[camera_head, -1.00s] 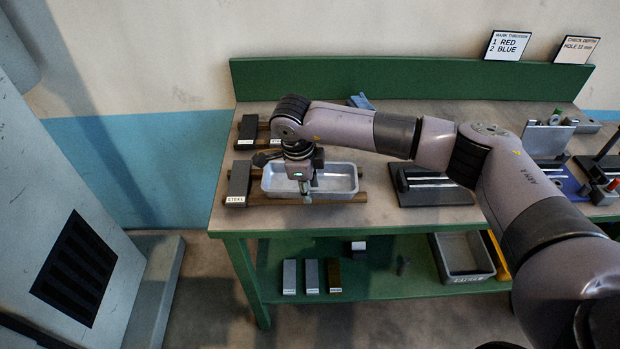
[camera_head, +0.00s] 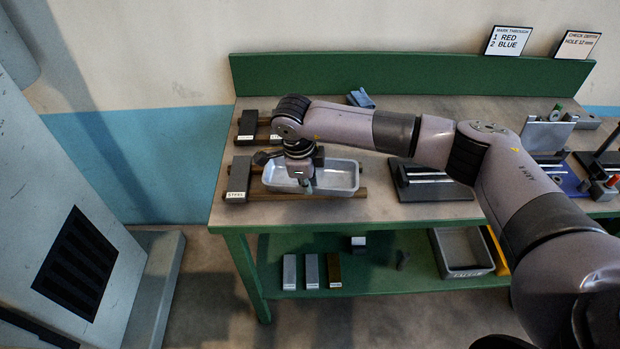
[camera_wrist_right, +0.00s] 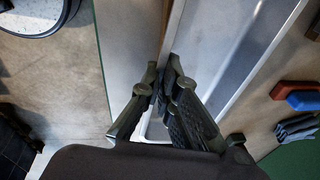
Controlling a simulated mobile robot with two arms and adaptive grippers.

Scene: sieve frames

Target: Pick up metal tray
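The metal tray (camera_head: 340,178) is a shallow, pale grey rectangular pan. It sits level on two brown rails at the left end of the bench. My right gripper (camera_head: 310,188) is at the tray's near long side, pointing down. In the right wrist view the fingers of my right gripper (camera_wrist_right: 162,76) are close together, with the rim of the metal tray (camera_wrist_right: 232,60) between them. The fingers look shut on that rim; the exact contact is partly hidden by the fingers. My left gripper is not in view.
Dark blocks (camera_head: 239,178) stand at the rails' left ends, beside the tray. A black fixture (camera_head: 435,182) lies to the right. A green backboard (camera_head: 400,75) closes the rear. A lower shelf (camera_head: 375,268) holds several small blocks and a grey bin (camera_head: 468,270).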

